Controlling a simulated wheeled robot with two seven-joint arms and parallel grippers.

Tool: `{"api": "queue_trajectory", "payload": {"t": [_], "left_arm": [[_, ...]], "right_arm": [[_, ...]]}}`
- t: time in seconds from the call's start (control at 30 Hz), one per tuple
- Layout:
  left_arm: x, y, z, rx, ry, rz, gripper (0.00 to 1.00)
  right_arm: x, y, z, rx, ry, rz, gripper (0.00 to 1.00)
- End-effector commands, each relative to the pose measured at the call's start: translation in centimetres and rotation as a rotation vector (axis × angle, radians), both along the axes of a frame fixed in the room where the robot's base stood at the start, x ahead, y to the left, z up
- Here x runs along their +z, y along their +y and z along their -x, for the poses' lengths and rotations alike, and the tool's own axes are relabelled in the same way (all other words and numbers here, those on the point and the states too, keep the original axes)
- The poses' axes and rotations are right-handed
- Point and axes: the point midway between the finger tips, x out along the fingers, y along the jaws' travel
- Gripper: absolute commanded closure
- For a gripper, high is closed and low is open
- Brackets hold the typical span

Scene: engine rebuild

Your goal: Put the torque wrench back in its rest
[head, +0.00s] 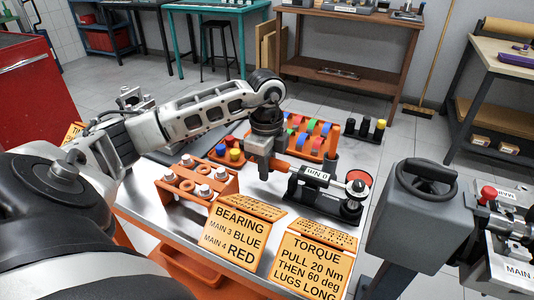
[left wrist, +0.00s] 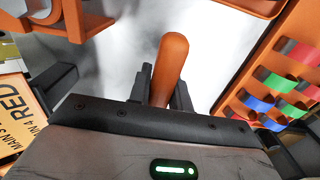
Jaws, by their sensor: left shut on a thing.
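My left gripper (head: 264,172) reaches down over the steel-topped bench in the head view and is shut on an orange-handled tool, which I take to be the torque wrench. In the left wrist view its rounded orange handle (left wrist: 170,72) sticks out from between the dark fingers (left wrist: 163,92). My right gripper is not in view.
An orange rack with metal parts (head: 190,187) stands left of the gripper. An orange tray of coloured bearing shells (head: 333,146) lies behind it. Instruction cards (head: 238,234) stand along the front edge. A grey stand with a handwheel (head: 408,222) is at right.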

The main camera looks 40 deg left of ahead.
Motion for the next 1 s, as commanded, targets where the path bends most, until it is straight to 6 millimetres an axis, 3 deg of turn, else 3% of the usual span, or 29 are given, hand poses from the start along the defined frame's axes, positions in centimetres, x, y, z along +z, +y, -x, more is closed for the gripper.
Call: {"api": "queue_trajectory", "payload": {"t": [0.8,0.83,1.0], "left_arm": [[-1.1,0.0,-0.1,0.0,-0.003,0.001,1.0],[-1.1,0.0,-0.1,0.0,-0.003,0.001,0.72],[-1.1,0.0,0.0,0.0,-0.002,0.0,0.69]], "right_arm": [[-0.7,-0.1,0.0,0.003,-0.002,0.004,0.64],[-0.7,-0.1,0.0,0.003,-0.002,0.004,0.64],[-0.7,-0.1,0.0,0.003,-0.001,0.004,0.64]]}}
